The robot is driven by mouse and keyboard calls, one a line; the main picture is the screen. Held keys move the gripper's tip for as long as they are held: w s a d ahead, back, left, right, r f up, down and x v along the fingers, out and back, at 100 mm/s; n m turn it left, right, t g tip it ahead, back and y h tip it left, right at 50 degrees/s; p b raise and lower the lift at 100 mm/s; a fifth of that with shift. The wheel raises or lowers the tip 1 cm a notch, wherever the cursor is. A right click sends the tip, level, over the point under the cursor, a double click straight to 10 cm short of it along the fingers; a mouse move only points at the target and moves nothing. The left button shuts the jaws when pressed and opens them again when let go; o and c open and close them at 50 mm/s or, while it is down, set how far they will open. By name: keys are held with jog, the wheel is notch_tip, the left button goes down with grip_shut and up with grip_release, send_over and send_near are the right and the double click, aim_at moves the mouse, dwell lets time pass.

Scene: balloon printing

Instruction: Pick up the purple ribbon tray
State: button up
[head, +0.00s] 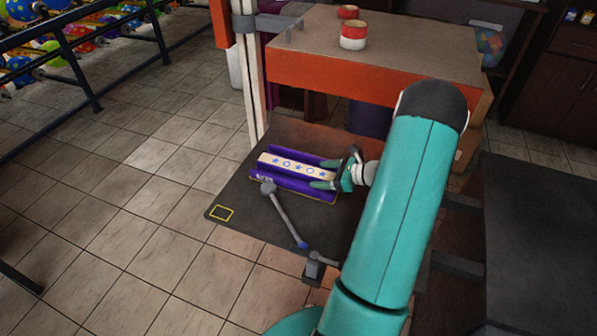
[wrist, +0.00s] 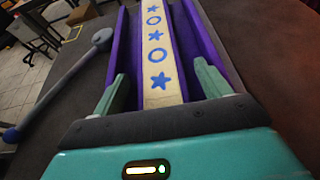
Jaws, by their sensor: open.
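The purple ribbon tray (head: 317,191) lies on a dark mat-like surface in the head view. It has purple side walls and a cream strip (head: 298,167) with blue stars and circles along its middle. My gripper (head: 328,174) is at the tray's right end. In the wrist view the tray (wrist: 205,50) runs away from my gripper (wrist: 160,85). Its two teal fingers are apart, one toward each side of the tray. I cannot tell whether they touch the walls.
An orange-edged table (head: 330,72) with red and white rolls (head: 353,35) is behind.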

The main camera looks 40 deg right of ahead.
jog(key=shift+w, duration=0.1)
jog(key=c, duration=1.2)
jog(key=shift+c, duration=0.3)
jog(key=shift+r, duration=0.1)
